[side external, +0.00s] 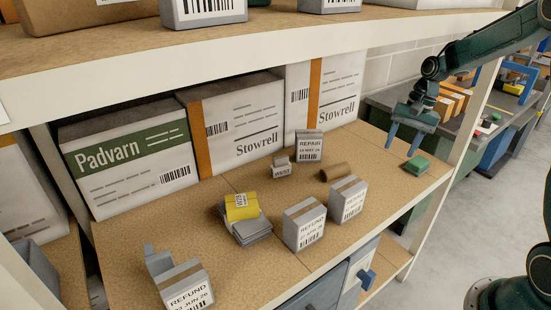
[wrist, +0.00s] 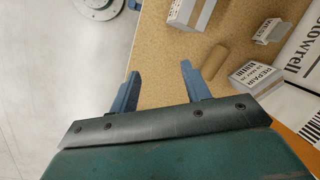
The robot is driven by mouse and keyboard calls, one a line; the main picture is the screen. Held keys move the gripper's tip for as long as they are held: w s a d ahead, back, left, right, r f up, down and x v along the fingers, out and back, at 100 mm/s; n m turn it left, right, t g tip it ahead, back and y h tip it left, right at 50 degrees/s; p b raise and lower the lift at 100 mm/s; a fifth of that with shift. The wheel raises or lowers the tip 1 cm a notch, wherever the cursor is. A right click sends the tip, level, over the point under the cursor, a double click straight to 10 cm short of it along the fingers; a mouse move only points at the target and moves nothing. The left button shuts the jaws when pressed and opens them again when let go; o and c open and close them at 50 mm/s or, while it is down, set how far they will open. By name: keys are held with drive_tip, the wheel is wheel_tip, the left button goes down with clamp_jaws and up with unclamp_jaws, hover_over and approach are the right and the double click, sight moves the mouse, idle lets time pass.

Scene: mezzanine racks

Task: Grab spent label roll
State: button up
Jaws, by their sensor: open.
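A small brown cardboard tube, which looks like the spent label roll (side external: 337,172), lies on its side on the shelf board, behind a pair of small grey boxes. In the wrist view the roll (wrist: 216,61) lies just to the right of my right finger, outside the gap between the fingers. My gripper (side external: 403,147) is open and empty, with its blue fingers pointing down over the right end of the shelf. In the wrist view my gripper (wrist: 161,68) has only bare board between its fingertips.
A grey REPAIR box (side external: 309,146) and a small WEST-labelled item (side external: 281,168) stand left of the roll. Grey REFUND boxes (side external: 304,226) stand in front. A green block (side external: 416,165) lies near the right end. Large Stowrell cartons (side external: 236,125) line the back, under an upper shelf (side external: 130,62).

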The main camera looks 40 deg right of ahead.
sight(338, 167)
drive_tip(key=w+d+f+m+t+y, duration=0.1)
drive_tip(key=w+f+m, duration=0.2)
drive_tip(key=w, duration=0.4)
drive_tip(key=w+d+f+m+t, duration=0.1)
drive_tip(key=w+f+m, duration=0.2)
drive_tip(key=w, duration=0.5)
drive_tip(key=shift+w+d+f+m+y, duration=0.2)
drive_tip(key=shift+d+m+y, duration=0.2)
drive_tip(key=shift+m, duration=0.5)
drive_tip(key=shift+a+f, duration=0.1)
drive_tip(key=shift+x, duration=4.15)
drive_tip(key=shift+x, duration=2.6)
drive_tip(key=shift+w, duration=0.1)
drive_tip(key=c, duration=0.6)
